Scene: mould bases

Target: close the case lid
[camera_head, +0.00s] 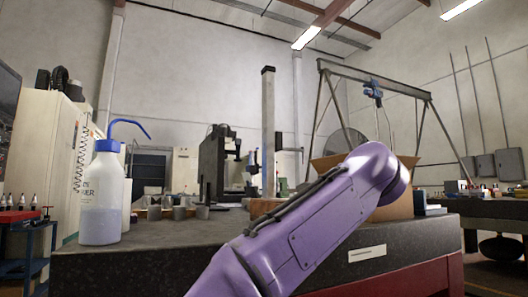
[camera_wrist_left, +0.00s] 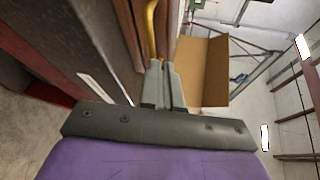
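A brown wooden case (camera_wrist_left: 128,30) lies at the table edge in the left wrist view, seen from close up. In the head view a small brown wooden part (camera_head: 262,207) shows just behind my purple arm, which hides most of that area. A curved yellow piece (camera_wrist_left: 151,30) runs along the wood down to the tips of my left gripper (camera_wrist_left: 165,68). The two grey fingers are close together, and I cannot tell if they touch or hold the yellow piece. The lid's angle cannot be made out. My left gripper is hidden in the head view. My right gripper is not in view.
An open cardboard box (camera_head: 392,205) stands right behind my arm. A wash bottle (camera_head: 101,195) and several grey metal cylinders (camera_head: 178,211) stand on the left of the dark tabletop (camera_head: 160,238). A gantry frame (camera_head: 375,82) rises behind. The tabletop's front left is clear.

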